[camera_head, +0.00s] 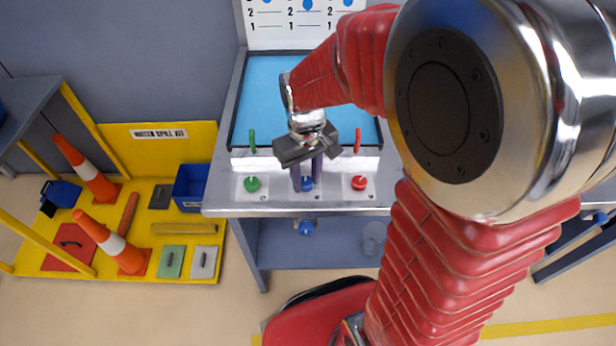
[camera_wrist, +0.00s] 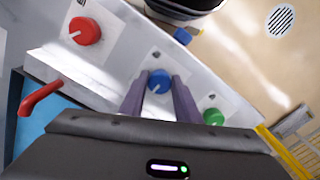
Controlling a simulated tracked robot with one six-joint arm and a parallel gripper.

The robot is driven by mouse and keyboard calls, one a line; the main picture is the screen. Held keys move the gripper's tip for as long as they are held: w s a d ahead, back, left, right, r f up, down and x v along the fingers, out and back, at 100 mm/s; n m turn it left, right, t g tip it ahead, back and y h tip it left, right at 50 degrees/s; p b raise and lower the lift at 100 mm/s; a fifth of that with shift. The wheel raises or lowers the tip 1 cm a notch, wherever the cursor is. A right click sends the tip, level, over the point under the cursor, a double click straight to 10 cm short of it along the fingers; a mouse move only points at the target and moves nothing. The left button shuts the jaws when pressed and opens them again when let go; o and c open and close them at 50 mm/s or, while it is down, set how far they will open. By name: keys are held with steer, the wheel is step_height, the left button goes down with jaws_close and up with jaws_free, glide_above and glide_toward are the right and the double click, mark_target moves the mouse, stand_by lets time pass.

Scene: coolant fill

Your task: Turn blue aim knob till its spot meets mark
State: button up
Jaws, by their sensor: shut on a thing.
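The blue knob (camera_head: 307,184) sits in the middle of the white front panel, between a green knob and a red knob. It also shows in the wrist view (camera_wrist: 159,81), with a pale pointer line on its face. My gripper (camera_head: 306,178) reaches down to the blue knob, its two purple-grey fingers on either side of it. In the wrist view the gripper (camera_wrist: 158,88) is closed on the knob's sides. I cannot make out the mark beside the blue knob; the fingers cover part of the panel around it.
The green knob (camera_head: 252,184) and red knob (camera_head: 359,183) flank the blue one. A green spout (camera_head: 252,141) and a red spout (camera_head: 357,140) rise behind them at the blue tray (camera_head: 260,95). A yellow spill kit (camera_head: 160,160) with cones stands at left.

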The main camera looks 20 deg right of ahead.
steer(key=shift+w, duration=0.15)
steer(key=m, duration=0.4)
steer(key=shift+a, duration=0.1)
steer(key=shift+r+m, duration=0.1)
steer(key=shift+m, duration=1.8)
steer(key=o, duration=1)
steer(key=shift+o, duration=0.2)
